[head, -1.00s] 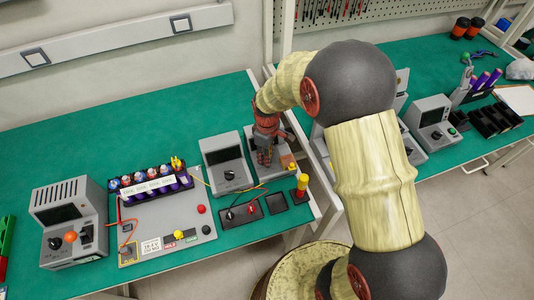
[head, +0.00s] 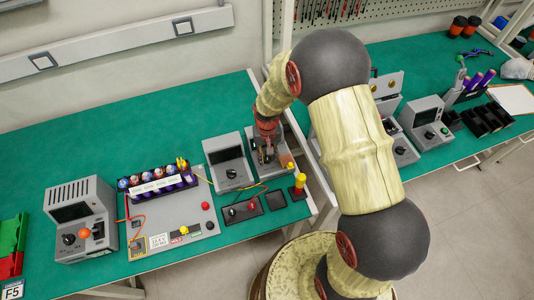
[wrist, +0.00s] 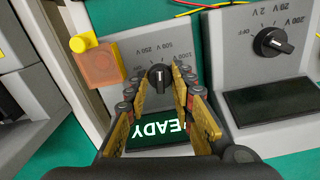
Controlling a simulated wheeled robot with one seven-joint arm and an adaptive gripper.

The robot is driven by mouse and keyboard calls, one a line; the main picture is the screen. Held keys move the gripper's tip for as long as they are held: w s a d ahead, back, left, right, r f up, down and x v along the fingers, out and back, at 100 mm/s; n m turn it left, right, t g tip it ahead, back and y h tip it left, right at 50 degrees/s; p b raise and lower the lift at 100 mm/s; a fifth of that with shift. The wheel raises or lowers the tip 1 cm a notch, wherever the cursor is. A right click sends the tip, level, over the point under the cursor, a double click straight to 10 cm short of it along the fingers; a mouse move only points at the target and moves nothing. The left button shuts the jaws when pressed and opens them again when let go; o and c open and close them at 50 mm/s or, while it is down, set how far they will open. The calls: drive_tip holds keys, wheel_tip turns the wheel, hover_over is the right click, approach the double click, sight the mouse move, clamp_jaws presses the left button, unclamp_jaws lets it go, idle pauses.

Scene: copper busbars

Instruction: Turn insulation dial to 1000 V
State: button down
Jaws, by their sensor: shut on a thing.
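My gripper (wrist: 159,82) is shut on the dial, one finger on each side. The dial's pale pointer mark faces up in the wrist view, near the 500 V mark; the 1000 V mark (wrist: 185,55) is to its right. The fingers cover part of the screen. In the head view my gripper (head: 267,148) is down over the tester (head: 277,172).
An orange block with a yellow button (wrist: 99,62) is left of the dial. A second grey meter with its own dial (wrist: 273,42) stands close on the right. It also shows in the head view (head: 228,160), beside a board with several coloured terminals (head: 200,240).

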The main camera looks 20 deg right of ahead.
sight(267, 157)
drive_tip(key=m+p, duration=0.2)
drive_tip(key=m, duration=0.3)
drive_tip(key=shift+m, duration=0.3)
drive_tip(key=shift+m+p, duration=0.45)
drive_tip(key=shift+m, duration=1.75)
drive_tip(key=c, duration=1.5)
unclamp_jaws()
wheel_tip(267, 157, up, 12)
